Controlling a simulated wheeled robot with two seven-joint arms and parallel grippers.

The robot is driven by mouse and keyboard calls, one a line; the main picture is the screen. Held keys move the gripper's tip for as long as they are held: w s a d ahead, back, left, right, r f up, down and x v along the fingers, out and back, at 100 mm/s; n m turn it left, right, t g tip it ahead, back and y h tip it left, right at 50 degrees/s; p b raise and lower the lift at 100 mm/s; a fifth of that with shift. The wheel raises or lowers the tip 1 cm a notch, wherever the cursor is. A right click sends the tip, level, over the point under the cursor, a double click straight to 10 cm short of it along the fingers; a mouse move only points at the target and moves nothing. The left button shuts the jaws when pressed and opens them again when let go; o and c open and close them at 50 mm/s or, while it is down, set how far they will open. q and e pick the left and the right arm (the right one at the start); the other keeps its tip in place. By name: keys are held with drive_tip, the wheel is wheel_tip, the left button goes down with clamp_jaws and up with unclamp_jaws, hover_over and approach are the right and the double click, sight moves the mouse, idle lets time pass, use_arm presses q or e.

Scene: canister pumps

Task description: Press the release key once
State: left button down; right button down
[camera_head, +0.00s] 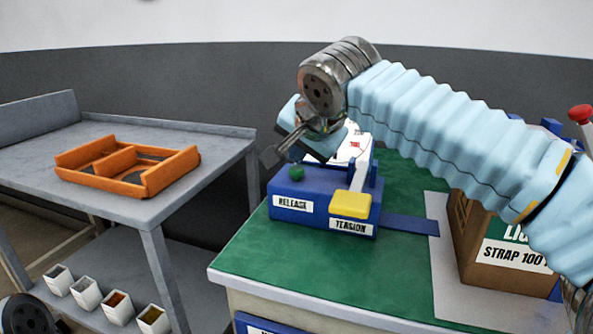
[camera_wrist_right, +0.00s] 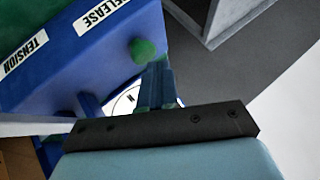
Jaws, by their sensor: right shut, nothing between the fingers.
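The release key is a green round button (camera_head: 296,172) on top of a blue box (camera_head: 285,205) with a RELEASE label (camera_head: 292,204). The button also shows in the right wrist view (camera_wrist_right: 143,49), just beyond my fingertips. My right gripper (camera_head: 270,156) is shut and empty. In the head view its tips are above and left of the button, and apart from it. In the right wrist view the closed fingers (camera_wrist_right: 157,72) point toward the button's edge. My left gripper is not clearly seen.
A yellow lever pad (camera_head: 350,205) marked TENSION sits right of the button. A white dial (camera_head: 353,148) stands behind. A brown carton (camera_head: 495,240) stands right on the green bench top (camera_head: 300,262). A grey table (camera_head: 215,150) with an orange tray (camera_head: 150,182) is left; white bins (camera_head: 118,306) stand below.

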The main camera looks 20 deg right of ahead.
sight(299, 169)
drive_tip(key=shift+f+b, duration=0.55)
drive_tip(key=shift+f, duration=0.1)
idle(0.8)
drive_tip(key=shift+r, duration=0.1)
drive_tip(key=shift+r+p, duration=0.9)
drive_tip(key=shift+r, duration=0.05)
drive_tip(key=shift+r, duration=0.1)
wheel_tip(299, 169, up, 5)
drive_tip(key=p, duration=0.4)
idle(0.5)
